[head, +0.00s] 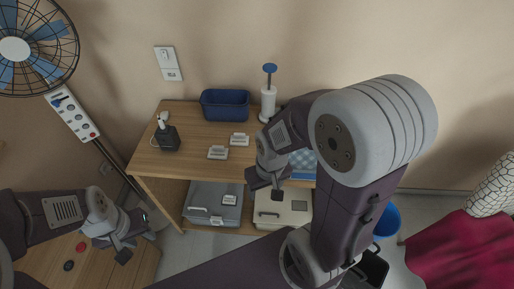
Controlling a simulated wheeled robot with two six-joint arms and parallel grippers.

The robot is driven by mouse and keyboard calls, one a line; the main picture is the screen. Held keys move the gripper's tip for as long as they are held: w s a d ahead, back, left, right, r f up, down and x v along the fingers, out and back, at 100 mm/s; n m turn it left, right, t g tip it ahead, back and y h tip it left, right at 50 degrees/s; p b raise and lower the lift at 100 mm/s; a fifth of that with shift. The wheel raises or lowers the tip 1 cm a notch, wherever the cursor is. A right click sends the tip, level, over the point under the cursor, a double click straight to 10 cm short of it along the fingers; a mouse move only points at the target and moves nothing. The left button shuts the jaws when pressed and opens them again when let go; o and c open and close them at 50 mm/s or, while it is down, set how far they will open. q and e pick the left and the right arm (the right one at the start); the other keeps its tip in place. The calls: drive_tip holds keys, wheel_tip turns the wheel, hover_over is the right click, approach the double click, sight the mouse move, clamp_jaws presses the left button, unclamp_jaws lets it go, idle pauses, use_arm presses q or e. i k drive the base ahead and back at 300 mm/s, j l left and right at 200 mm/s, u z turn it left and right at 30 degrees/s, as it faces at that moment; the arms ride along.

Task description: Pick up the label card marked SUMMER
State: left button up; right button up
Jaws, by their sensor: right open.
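Two small white label cards in holders stand on the wooden table top, one further back (239,140) and one nearer the front (217,153). A third small white card (229,200) is at the grey lidded bin below. The print on all of them is too small to read, so I cannot tell which is marked SUMMER. My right gripper (266,191) is open, pointing down near the table's front edge, right of the cards and apart from them. My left gripper (122,254) is far left, over the lower wooden surface; its jaw opening is unclear.
The table (185,130) also bears a blue basket (225,104), a dark charger-like device (167,138) and a white roll stand with a blue knob (268,103). A grey bin (203,200) and a cream bin (295,212) sit below. My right arm hides the table's right side.

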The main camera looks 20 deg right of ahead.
sight(217, 152)
drive_tip(key=z, duration=0.35)
drive_tip(key=l+u, duration=0.25)
drive_tip(key=u, duration=0.15)
drive_tip(key=k+l+u, duration=0.1)
drive_tip(key=l+u, duration=0.15)
drive_tip(key=u, duration=0.2)
drive_tip(key=k+l+u, duration=0.1)
drive_tip(key=u, duration=0.3)
drive_tip(key=k+l+u, duration=0.15)
drive_tip(key=u, duration=0.25)
drive_tip(key=l, duration=0.15)
